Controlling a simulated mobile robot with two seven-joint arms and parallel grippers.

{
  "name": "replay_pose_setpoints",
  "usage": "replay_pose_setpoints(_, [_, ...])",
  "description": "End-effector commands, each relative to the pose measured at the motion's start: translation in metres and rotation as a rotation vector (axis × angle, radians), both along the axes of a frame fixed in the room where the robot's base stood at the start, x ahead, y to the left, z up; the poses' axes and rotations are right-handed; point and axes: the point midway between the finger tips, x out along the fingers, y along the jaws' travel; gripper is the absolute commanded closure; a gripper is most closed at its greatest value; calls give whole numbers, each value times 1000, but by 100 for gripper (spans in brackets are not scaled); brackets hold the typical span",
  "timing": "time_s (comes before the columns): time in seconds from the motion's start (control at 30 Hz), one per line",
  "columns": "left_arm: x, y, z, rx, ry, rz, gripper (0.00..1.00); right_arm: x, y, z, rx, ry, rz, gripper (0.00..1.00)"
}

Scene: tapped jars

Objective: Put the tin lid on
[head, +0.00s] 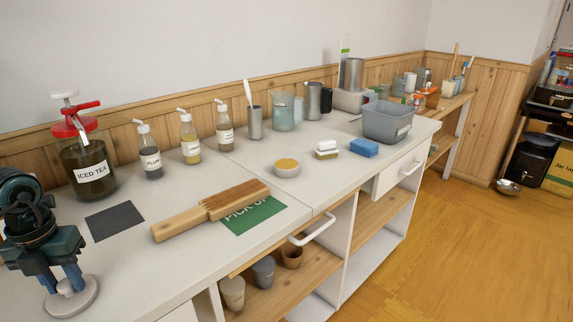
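A round grey lid (71,301) with a pale knob is at the lower left of the head view, over the counter. I take it to be the tin lid. My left gripper (64,285) points down over it, with one blue finger on each side of the knob. I cannot tell whether the fingers press on the knob, or whether the lid touches the counter. A low round tin (287,172) with orange-yellow contents stands uncovered near the middle of the counter, away from the gripper. My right gripper is not in view.
A dark mat (114,221), the iced tea jar (87,171) and pump bottles (190,140) are behind. A sponge (364,147) and grey tub (387,122) stand farther right.

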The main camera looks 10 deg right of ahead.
Motion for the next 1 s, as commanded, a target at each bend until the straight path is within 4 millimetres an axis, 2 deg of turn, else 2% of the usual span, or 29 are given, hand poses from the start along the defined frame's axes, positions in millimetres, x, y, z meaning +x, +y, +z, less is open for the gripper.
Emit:
replay_pose_setpoints(0.03, [0,0,0,0,0,0,72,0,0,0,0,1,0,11])
replay_pose_setpoints(0.37, [0,0,0,0,-1,0,98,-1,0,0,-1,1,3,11])
replay_pose_setpoints(0.57, [0,0,7,0,-1,0,98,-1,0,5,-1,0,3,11])
replay_pose_setpoints(1.0, [0,0,33,-1,-1,0,98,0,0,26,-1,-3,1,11])
